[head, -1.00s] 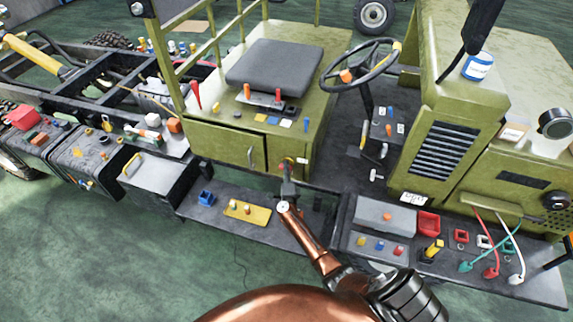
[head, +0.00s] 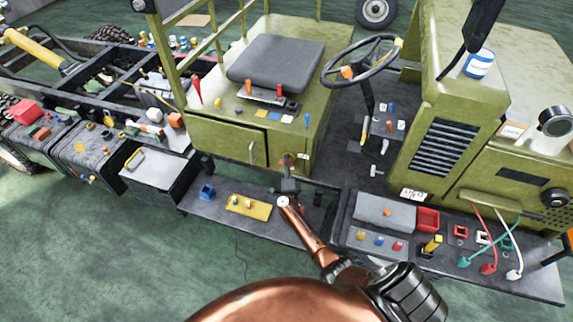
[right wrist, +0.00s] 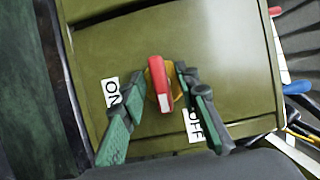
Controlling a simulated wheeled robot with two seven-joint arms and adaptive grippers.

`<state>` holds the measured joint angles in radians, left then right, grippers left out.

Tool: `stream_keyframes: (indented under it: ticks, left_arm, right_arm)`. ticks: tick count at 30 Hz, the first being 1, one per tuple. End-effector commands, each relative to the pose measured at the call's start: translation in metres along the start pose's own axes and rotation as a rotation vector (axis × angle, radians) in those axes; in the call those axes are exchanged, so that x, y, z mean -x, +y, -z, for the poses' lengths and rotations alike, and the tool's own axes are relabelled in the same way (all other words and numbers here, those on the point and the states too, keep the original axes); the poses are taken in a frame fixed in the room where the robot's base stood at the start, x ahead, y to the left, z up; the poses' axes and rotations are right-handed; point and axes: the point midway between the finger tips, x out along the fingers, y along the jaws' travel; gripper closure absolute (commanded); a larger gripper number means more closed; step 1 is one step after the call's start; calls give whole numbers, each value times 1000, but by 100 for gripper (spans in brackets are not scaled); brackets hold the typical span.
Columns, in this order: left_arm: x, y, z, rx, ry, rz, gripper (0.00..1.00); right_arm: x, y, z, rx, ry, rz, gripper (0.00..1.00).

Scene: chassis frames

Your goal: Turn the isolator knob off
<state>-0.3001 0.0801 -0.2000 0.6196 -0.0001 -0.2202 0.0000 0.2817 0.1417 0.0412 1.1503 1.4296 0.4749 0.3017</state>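The isolator knob is a red bar handle (right wrist: 160,84) on a yellow round base, set in the olive panel of the seat box; it shows small in the head view (head: 287,159). A white ON label (right wrist: 111,92) lies to its left and a white OFF label (right wrist: 194,126) to its lower right in the wrist view. The red bar stands nearly upright there, between the labels. My right gripper (right wrist: 162,76) is open, one finger on each side of the bar, with small gaps seen; contact is unclear. In the head view the right gripper (head: 289,178) is just before the knob. My left gripper is out of view.
The seat box (head: 225,142) has a cabinet door with a handle left of the knob. Below, a dark step (head: 215,208) holds a yellow plate and a blue block. A steering wheel (head: 362,62) and pedals are to the right. A grey box (head: 386,214) sits at right front.

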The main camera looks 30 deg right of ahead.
Motion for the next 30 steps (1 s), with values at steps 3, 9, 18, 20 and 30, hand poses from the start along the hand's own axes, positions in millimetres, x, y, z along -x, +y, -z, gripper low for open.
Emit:
stream_keyframes:
  ticks: [3, 9, 18, 20, 30]
  left_arm:
    - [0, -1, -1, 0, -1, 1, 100]
    - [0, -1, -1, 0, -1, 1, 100]
    - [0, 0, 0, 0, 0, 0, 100]
    - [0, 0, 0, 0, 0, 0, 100]
    - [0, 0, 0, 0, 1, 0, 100]
  right_arm:
    - [0, -1, 0, 0, 1, 1, 71]
    - [13, 1, 0, -3, 1, -1, 71]
    - [74, 1, 0, -4, 2, -1, 71]
    - [86, 1, 0, -2, 1, -1, 71]
    - [119, 0, 0, 0, 0, 0, 71]
